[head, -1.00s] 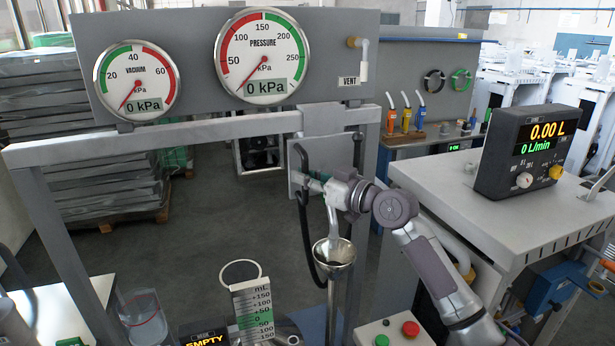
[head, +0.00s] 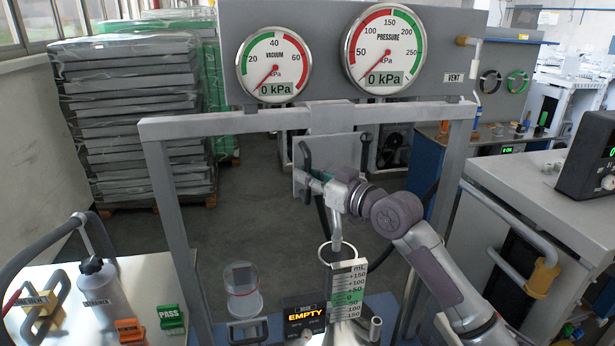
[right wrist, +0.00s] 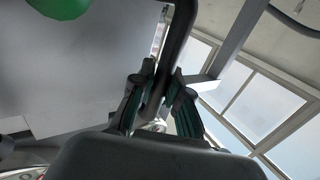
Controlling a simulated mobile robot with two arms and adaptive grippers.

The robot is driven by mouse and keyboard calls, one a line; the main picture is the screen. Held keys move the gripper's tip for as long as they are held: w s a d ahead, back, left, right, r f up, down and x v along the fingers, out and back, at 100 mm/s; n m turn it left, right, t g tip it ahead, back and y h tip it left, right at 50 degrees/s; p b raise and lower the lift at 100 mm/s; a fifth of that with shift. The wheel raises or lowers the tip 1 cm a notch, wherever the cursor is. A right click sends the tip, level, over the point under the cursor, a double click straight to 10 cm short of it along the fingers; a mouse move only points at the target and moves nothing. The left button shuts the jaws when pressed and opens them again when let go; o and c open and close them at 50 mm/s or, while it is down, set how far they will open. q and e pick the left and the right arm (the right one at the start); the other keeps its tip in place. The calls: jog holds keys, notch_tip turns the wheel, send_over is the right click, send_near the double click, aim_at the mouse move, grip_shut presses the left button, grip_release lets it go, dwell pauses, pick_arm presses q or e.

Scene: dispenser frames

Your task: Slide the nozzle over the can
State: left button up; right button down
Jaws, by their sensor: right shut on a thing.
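A grey carriage plate (head: 318,160) with dark handles hangs from the horizontal beam. My right gripper (head: 318,180) is shut on the left handle (head: 306,152); the right wrist view shows its fingers (right wrist: 155,95) around the dark bar. The metal nozzle (head: 337,232) points down below the carriage, its lower end by a ring and a volume scale; I cannot tell its depth. A clear cylindrical container (head: 243,298), apparently the can, stands lower left, to the left of the nozzle. My left gripper is not in view.
A volume scale (head: 347,295) and an EMPTY display (head: 304,316) stand below the nozzle. The left post (head: 176,230) ends the beam. A bottle (head: 100,285) and PASS block (head: 171,315) are on the left table. Gauges (head: 274,66) are above.

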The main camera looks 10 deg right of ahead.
jog(key=shift+d, duration=0.15)
jog(key=shift+d+f, duration=0.1)
jog(key=c, duration=1.6)
grip_release()
jog(key=o, duration=0.5)
jog(key=shift+c, duration=0.2)
jog(key=shift+d, duration=0.1)
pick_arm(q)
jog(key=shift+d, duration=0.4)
pick_arm(e)
jog(key=v, duration=1.2)
